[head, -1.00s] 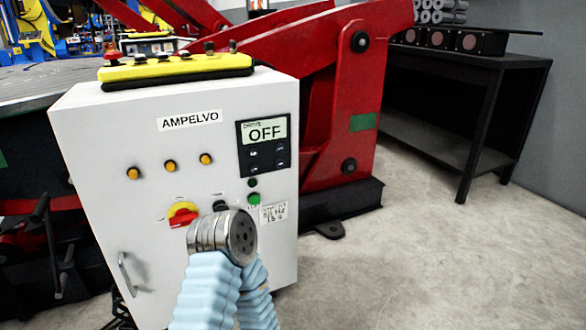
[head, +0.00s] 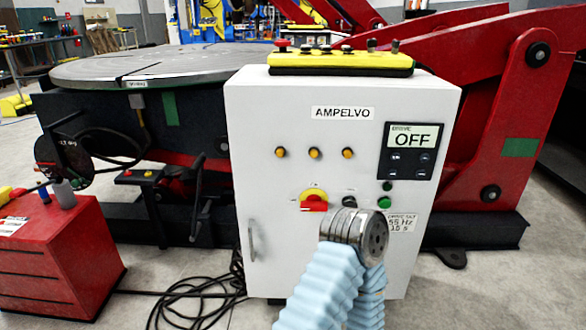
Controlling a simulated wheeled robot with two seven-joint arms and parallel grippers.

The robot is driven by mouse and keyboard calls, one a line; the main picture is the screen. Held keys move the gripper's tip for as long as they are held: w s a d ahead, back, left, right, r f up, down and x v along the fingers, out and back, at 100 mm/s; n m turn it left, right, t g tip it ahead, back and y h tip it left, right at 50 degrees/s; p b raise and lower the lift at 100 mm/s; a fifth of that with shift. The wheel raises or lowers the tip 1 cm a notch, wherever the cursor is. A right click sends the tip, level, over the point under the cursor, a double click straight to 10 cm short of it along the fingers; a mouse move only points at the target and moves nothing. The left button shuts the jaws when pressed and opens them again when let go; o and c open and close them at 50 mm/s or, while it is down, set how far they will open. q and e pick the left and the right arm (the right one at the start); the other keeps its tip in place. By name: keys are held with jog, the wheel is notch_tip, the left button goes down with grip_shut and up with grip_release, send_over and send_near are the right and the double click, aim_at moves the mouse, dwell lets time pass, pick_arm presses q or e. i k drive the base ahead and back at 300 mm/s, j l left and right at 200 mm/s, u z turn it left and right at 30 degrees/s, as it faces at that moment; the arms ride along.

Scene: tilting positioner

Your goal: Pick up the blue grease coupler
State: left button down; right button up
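No thing in the head view can be made out for certain as the blue grease coupler. A small dark blue item (head: 44,194) stands on the red tool cabinet (head: 62,255) at the left, too small to identify. Beside it is a grey bottle-like item (head: 63,192). One of my arms, with pale blue ribbed sleeves and a metal joint, rises from the bottom in front of the white control cabinet. Neither gripper shows.
The white control cabinet (head: 270,180) stands in the middle, its display reading OFF. Behind it are the positioner's round table (head: 150,66) and red arm (head: 510,130). Black cables (head: 190,300) lie on the floor between the red and white cabinets.

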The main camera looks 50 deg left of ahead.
aim_at(43, 193)
jog(key=j+u, duration=0.1)
jog(key=u, duration=3.15)
